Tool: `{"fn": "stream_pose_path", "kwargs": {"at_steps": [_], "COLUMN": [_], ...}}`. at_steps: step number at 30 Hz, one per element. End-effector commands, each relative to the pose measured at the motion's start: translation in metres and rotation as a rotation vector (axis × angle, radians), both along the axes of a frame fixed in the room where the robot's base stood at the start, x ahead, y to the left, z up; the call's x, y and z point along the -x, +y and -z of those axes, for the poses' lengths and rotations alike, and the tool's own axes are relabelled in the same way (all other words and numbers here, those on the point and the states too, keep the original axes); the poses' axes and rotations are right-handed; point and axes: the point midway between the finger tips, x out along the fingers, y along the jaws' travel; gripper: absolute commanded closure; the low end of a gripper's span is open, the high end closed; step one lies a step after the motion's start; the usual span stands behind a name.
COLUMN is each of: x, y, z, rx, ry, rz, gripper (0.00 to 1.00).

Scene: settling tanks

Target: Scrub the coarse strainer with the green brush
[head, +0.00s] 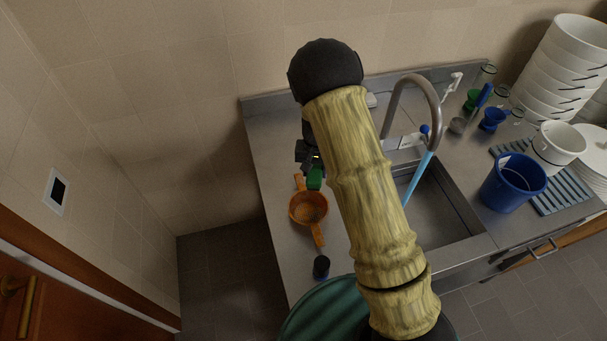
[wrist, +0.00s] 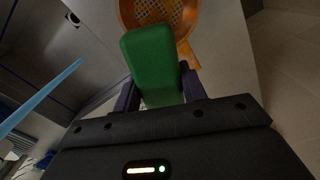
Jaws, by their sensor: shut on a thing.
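The coarse strainer (head: 308,209) is an orange round bowl with a mesh and two handles, lying on the steel counter left of the sink. It also shows at the top of the wrist view (wrist: 160,12). My gripper (head: 311,163) is shut on the green brush (wrist: 152,62), which also shows in the head view (head: 315,178). The brush is at the strainer's far edge in the head view; in the wrist view it overlaps the strainer's rim. I cannot tell whether they touch. My arm hides part of the counter and sink.
The steel sink (head: 440,212) with a curved tap (head: 412,84) lies right of my arm. A small dark-capped item (head: 321,266) stands near the counter's front. A blue bucket (head: 512,184), a white pot (head: 558,146) and stacked white tubs (head: 566,62) stand at right.

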Motion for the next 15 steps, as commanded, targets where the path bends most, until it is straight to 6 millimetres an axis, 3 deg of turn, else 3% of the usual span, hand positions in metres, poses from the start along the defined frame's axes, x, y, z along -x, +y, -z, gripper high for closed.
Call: {"fn": "stream_pose_path", "kwargs": {"at_steps": [3,9,15], "x": [-0.01,-0.013,-0.012], "y": [-0.045,-0.107,-0.121], "z": [0.007,-0.001,-0.007], "rx": [-0.002,0.0,0.002], "ry": [-0.004,-0.003,-0.001], "rz": [0.075,0.172,0.193], "gripper": [0.77,0.77,0.77]}}
